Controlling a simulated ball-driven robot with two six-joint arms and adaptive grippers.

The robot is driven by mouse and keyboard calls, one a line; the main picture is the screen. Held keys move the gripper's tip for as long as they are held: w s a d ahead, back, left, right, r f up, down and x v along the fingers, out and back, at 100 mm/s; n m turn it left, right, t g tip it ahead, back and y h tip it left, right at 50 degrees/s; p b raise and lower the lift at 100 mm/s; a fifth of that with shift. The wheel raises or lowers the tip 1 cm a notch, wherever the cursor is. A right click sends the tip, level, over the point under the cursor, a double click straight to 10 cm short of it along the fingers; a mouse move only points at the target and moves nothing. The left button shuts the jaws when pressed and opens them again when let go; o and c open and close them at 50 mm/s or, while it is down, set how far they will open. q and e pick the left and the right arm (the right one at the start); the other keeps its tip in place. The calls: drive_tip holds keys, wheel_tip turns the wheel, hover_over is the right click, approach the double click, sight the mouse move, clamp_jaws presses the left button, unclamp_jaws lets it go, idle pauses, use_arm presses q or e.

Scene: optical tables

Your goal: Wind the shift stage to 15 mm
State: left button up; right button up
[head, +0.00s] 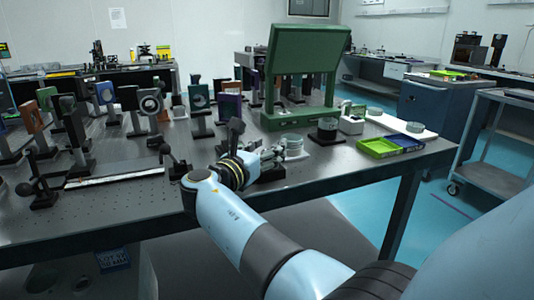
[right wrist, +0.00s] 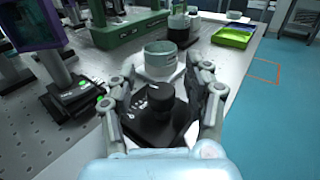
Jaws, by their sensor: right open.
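My right gripper (right wrist: 161,112) is open, with one finger on each side of a dark round knob (right wrist: 161,97). The knob stands upright on a black base (right wrist: 150,127) with small white markings, which I take to be the shift stage's control. I cannot tell whether the fingers touch the knob, and no scale reading is legible. In the head view my right gripper (head: 270,160) is low over the table's front edge, and my arm hides most of the knob and base. My left gripper is not in view.
A clear round dish (right wrist: 160,54) stands just beyond the knob. A black device with green lights (right wrist: 80,98) is left of the gripper. A large green frame (head: 300,65) stands behind.

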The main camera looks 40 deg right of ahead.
wheel_tip(320, 180, up, 9)
drive_tip(key=shift+f, duration=0.1)
drive_tip(key=shift+f, duration=0.1)
idle(0.5)
